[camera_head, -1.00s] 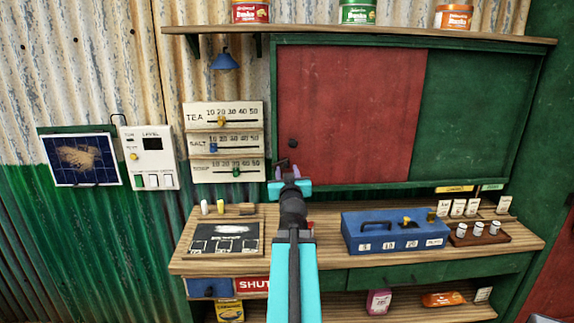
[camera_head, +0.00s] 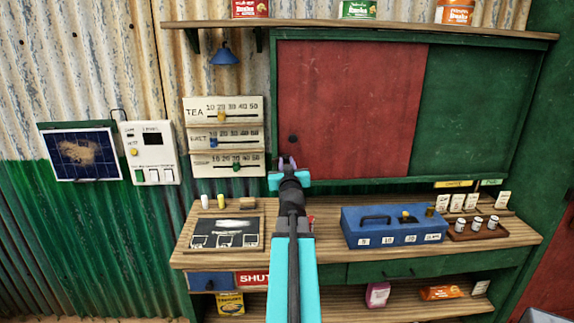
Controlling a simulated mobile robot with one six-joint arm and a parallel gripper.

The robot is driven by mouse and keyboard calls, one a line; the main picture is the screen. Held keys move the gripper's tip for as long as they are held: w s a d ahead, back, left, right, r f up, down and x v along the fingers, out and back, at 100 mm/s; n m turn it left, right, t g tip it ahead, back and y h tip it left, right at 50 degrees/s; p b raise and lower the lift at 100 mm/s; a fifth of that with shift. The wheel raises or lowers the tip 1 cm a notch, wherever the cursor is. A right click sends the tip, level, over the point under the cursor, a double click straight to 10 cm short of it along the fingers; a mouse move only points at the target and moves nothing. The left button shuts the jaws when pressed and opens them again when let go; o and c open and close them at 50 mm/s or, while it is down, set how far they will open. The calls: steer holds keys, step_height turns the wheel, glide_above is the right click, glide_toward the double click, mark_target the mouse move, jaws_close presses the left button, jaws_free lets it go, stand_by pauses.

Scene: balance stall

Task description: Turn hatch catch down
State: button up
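The hatch has a red panel (camera_head: 350,110) on the left and a green panel (camera_head: 470,115) on the right, in a green frame. A small dark round knob (camera_head: 293,139) sits at the red panel's lower left. I cannot make out which part is the catch; it may be this knob or be hidden by my gripper. My gripper (camera_head: 287,161) is in front of the frame's lower left corner, just below the knob. Its two fingers point up and away, with a small gap between them. Nothing shows held in it. I cannot tell whether it touches the frame.
A slider board (camera_head: 185,141) hangs left of the hatch. Below are a wooden counter (camera_head: 330,245), a blue cash box (camera_head: 375,228), a dark slate (camera_head: 227,230) and a small tray with weights (camera_head: 455,236). A shelf (camera_head: 390,30) with tins runs above.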

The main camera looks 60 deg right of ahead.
jaws_close()
steer(key=shift+f+m, duration=0.15)
steer(key=shift+m, duration=0.15)
steer(key=shift+s+d+f+m+b, duration=0.1)
steer(key=shift+f+m+b, duration=0.15)
steer(key=shift+m+b, duration=0.4)
steer(key=shift+s+f+m+b, duration=0.1)
steer(key=shift+f+m+b, duration=0.2)
steer(key=shift+m, duration=0.55)
steer(key=o, duration=0.5)
jaws_free()
steer(key=shift+w, duration=0.1)
